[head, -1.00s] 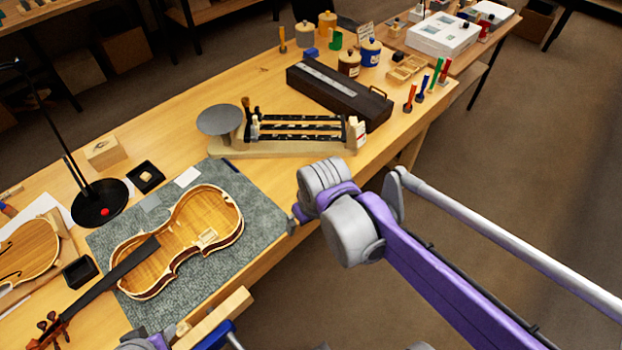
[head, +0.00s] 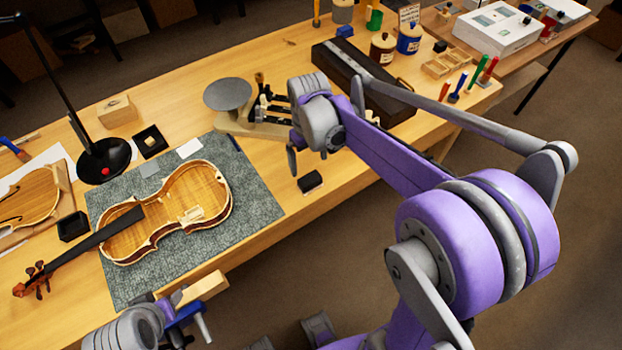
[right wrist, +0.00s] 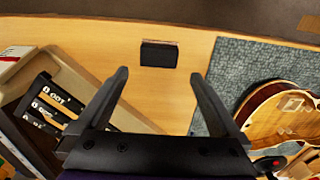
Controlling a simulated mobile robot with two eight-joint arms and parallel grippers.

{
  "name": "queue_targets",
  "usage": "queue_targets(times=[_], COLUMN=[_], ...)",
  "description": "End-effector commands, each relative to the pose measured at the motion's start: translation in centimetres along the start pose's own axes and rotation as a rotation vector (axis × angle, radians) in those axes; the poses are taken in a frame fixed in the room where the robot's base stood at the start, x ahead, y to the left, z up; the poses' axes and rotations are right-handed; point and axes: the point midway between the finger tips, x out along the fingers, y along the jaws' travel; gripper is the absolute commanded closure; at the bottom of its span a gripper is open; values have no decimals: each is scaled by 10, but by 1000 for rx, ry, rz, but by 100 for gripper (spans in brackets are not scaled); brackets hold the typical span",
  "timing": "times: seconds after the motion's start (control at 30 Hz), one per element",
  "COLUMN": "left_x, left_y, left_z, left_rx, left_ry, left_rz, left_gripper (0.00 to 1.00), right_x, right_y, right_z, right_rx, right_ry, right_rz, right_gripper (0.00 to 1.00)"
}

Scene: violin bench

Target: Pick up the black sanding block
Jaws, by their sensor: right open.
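The black sanding block (head: 310,182) lies on the wooden bench near its front edge, right of the grey-green mat. In the right wrist view the block (right wrist: 159,54) lies on bare wood, beyond the fingertips and roughly between their lines. My right gripper (right wrist: 161,73) is open and empty, its two dark fingers spread wider than the block. In the head view the right gripper (head: 296,158) is up and behind the block, partly hidden by its own wrist. My left gripper (head: 185,312) is at the lower left, by the bench's front edge; its jaws are unclear.
The violin body (head: 205,184) lies on the mat (head: 255,208) left of the block. A balance scale (head: 228,95) and a long dark case (head: 335,57) stand behind my right arm. The bench (head: 345,178) around the block is clear; its front edge is close.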

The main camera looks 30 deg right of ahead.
Motion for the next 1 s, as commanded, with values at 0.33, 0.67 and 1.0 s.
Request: queue_targets(times=[0.33, 0.67, 1.0], left_x=[4, 5, 5], left_y=[0, 0, 0], left_z=[3, 4, 4], left_rx=[0, 0, 0], left_ry=[-2, -3, -3], left_rz=[0, 0, 0], left_gripper=[50, 50, 50], right_x=[42, 86, 91], right_y=[0, 2, 2], right_z=[0, 1, 1], right_rx=[0, 0, 0], right_ry=[1, 1, 1], right_rz=[0, 0, 0], right_gripper=[0, 0, 5])
